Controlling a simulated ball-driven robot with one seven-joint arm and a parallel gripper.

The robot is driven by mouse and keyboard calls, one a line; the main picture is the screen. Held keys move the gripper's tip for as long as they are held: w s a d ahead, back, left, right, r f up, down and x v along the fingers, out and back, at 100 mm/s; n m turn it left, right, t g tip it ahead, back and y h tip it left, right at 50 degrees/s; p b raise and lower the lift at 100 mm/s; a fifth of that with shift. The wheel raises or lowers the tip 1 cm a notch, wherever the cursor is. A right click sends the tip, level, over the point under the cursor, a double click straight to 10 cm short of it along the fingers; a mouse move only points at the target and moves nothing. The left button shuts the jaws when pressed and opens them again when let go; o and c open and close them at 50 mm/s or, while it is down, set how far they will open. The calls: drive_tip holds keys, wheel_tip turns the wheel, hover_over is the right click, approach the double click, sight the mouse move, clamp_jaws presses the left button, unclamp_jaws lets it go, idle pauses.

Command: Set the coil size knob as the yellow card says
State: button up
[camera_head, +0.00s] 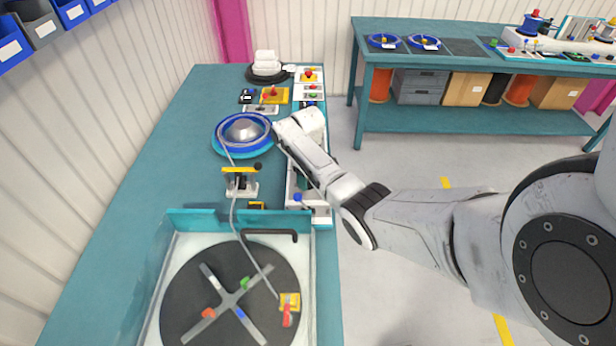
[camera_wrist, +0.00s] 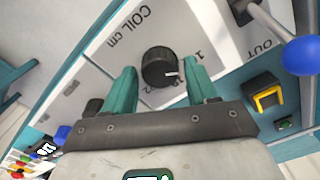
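The coil size knob (camera_wrist: 159,68) is black and round with a white pointer mark on its right side. It sits on a pale panel (camera_wrist: 105,58) printed "COIL cm", with numbers around it partly hidden by my fingers. My gripper (camera_wrist: 160,75) is open, with one teal finger on each side of the knob. Gaps show beside the knob, and I cannot tell whether either finger touches it. In the head view my arm hides the knob. I cannot make out a yellow card with readable writing in either view.
A blue ball-topped lever (camera_wrist: 302,56) stands right of the gripper, near a yellow-and-black part (camera_wrist: 268,98). In the head view, a blue reel (camera_head: 243,131) lies on the teal bench (camera_head: 160,165), with a cable running to a dark turntable (camera_head: 205,265). A second bench (camera_head: 440,130) stands behind.

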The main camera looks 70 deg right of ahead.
drive_tip(key=shift+o, duration=0.8)
wheel_tip(320, 180, up, 11)
drive_tip(key=shift+f+b, duration=0.15)
drive_tip(key=shift+b, duration=0.25)
